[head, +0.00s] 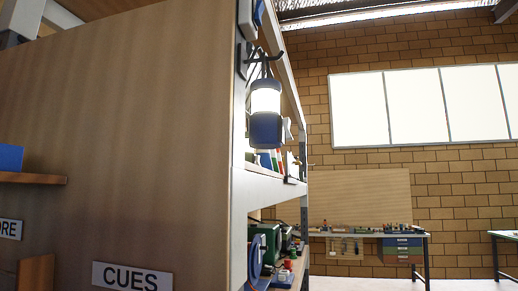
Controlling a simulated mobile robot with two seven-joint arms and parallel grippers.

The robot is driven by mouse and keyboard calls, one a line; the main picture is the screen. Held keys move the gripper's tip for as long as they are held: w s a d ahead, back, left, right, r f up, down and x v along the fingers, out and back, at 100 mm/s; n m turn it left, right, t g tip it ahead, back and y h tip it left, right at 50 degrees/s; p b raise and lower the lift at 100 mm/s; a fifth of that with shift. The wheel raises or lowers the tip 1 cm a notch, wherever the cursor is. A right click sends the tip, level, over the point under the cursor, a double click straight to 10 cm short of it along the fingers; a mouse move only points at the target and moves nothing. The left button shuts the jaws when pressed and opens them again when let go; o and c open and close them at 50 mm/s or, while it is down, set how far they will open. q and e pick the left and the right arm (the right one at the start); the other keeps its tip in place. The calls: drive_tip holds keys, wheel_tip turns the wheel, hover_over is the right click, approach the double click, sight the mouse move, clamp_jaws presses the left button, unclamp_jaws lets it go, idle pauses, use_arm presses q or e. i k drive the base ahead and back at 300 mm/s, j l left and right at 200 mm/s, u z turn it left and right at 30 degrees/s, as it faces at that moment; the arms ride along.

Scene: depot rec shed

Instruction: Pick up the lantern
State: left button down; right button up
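A lantern (266,113) with a blue base, a white glowing middle and a blue top hangs at the edge of the shelf unit, right of the large wooden side panel. Its handle meets a dark hook (272,58) on the shelf's upright. Neither of my grippers shows in the head view.
The wooden panel (130,150) with a CUES sign (132,277) fills the left side. Shelves below the lantern hold books and a green machine (268,240). Part of another table (506,236) shows at the right edge.

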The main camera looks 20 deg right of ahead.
sight(250, 157)
drive_tip(key=l, duration=1.1)
drive_tip(key=i+l+z, duration=0.1)
drive_tip(key=i+l, duration=0.15)
drive_tip(key=i+l+z, duration=0.1)
drive_tip(key=l, duration=0.3)
drive_tip(key=i, duration=0.1)
